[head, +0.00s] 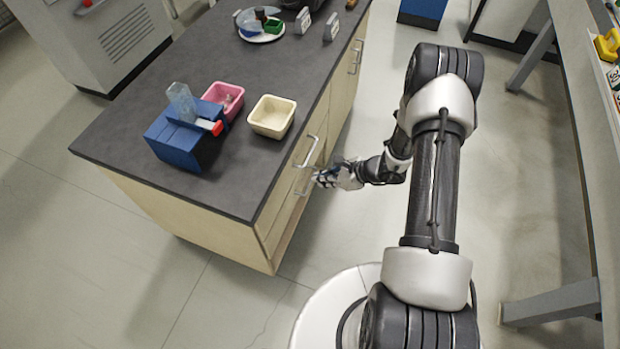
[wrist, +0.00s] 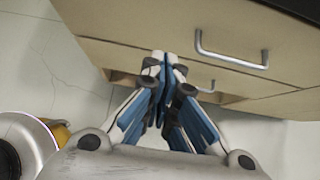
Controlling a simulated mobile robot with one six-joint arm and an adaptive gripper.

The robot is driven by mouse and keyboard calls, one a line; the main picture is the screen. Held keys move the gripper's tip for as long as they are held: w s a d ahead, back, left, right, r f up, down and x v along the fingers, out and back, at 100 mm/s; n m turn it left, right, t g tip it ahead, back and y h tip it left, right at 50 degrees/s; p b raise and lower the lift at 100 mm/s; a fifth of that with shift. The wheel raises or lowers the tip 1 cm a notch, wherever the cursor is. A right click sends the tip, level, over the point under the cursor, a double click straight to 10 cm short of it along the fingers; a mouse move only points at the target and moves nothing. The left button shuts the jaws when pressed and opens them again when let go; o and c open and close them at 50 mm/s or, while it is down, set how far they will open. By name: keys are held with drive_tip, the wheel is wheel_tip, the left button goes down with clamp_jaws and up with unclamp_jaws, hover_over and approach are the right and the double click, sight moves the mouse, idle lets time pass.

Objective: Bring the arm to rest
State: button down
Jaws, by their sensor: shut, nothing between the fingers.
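My gripper (head: 322,178) is beside the front face of the dark-topped cabinet (head: 120,140), near its drawer handles, below the level of the top. In the wrist view my gripper (wrist: 163,62) has its blue-padded fingers together at the tips, with nothing between them. The fingers point at the wooden drawer front (wrist: 135,52). A metal bar handle (wrist: 232,58) is to the right of the fingertips. I cannot tell whether the fingertips touch the cabinet.
On the cabinet top stand a blue box (head: 185,150) with a clear piece on it, a pink bin (head: 226,97) and a cream bin (head: 272,117). A round plate with containers (head: 260,38) is at the back. A bench (head: 585,130) is at right. Floor between is clear.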

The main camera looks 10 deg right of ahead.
drive_tip(key=shift+v, duration=1.25)
drive_tip(key=s+a+r+n+g, duration=0.1)
drive_tip(key=s+a+r+n, duration=0.15)
drive_tip(key=r+n, duration=0.45)
drive_tip(key=s+a+r+n+g, duration=0.1)
drive_tip(key=s+a+r+n, duration=0.15)
drive_tip(key=r, duration=0.85)
drive_tip(key=s+a+r+n+g, duration=0.1)
drive_tip(key=a+r+n, duration=0.3)
drive_tip(key=r, duration=0.5)
drive_tip(key=s+d+r+n+t+h, duration=0.1)
drive_tip(key=s+d+r+n+h, duration=0.1)
drive_tip(key=s+r+n, duration=0.4)
drive_tip(key=s+d+r+n+t+h, duration=0.1)
drive_tip(key=s+r+n+h, duration=0.4)
drive_tip(key=s, duration=0.7)
drive_tip(key=shift+s+d+r+n+h, duration=0.2)
drive_tip(key=shift+d+r+n+h, duration=0.15)
drive_tip(key=shift+d+r, duration=0.45)
drive_tip(key=shift+a+r, duration=0.15)
